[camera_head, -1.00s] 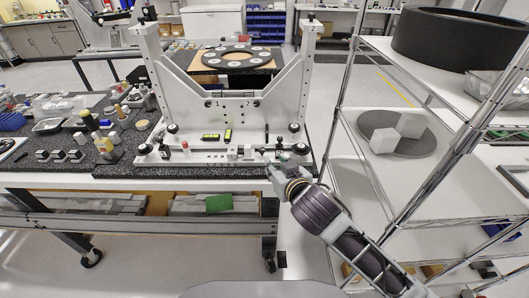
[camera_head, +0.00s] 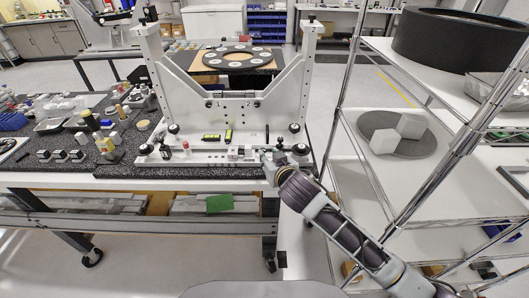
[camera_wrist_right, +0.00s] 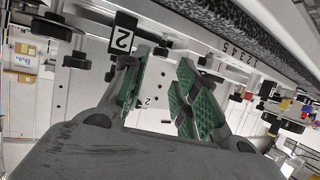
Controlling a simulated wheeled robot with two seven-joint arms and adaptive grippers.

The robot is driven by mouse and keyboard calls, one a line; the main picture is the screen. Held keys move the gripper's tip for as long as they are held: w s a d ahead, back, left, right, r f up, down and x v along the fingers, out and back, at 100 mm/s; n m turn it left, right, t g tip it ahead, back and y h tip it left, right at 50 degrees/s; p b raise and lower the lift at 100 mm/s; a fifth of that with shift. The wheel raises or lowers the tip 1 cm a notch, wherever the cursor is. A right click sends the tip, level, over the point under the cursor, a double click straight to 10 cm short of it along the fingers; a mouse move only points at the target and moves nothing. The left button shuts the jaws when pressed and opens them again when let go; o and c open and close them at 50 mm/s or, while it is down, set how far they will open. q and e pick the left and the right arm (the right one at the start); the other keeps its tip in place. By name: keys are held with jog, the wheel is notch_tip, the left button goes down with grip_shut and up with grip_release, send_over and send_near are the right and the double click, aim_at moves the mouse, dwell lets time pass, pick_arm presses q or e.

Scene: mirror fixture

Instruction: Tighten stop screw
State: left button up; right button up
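The white mirror fixture (camera_head: 236,103) stands on the dark speckled table top, its uprights marked 1 and 2. My right gripper (camera_head: 268,158) is at the front right of the fixture's base, small and partly hidden by its own wrist in the head view. In the right wrist view, the green-padded fingers of this gripper (camera_wrist_right: 166,92) are apart, with a gap and nothing clearly held between them. My left gripper is out of view.
A wire shelf rack (camera_head: 352,110) stands close right of my right arm, with pale blocks (camera_head: 398,132) on a round grey plate. Bottles, small blocks and trays crowd the table's left side.

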jog(key=shift+x, duration=3.1)
grip_shut()
jog(key=shift+a+m+t+h+b, duration=0.15)
jog(key=shift+m+t+h, duration=0.05)
jog(key=shift+m+h, duration=0.7)
jog(key=shift+a+m+t+h+b, duration=0.2)
jog(key=shift+m+h, duration=0.5)
jog(key=shift+h, duration=0.3)
grip_release()
jog(key=shift+d+n+g+y+p, duration=0.15)
jog(key=shift+d+n+y+p, duration=0.1)
jog(key=shift+n+y, duration=0.65)
jog(key=shift+d+n+g+y+p, duration=0.2)
jog(key=shift+n+y, duration=0.5)
jog(key=shift+y, duration=0.3)
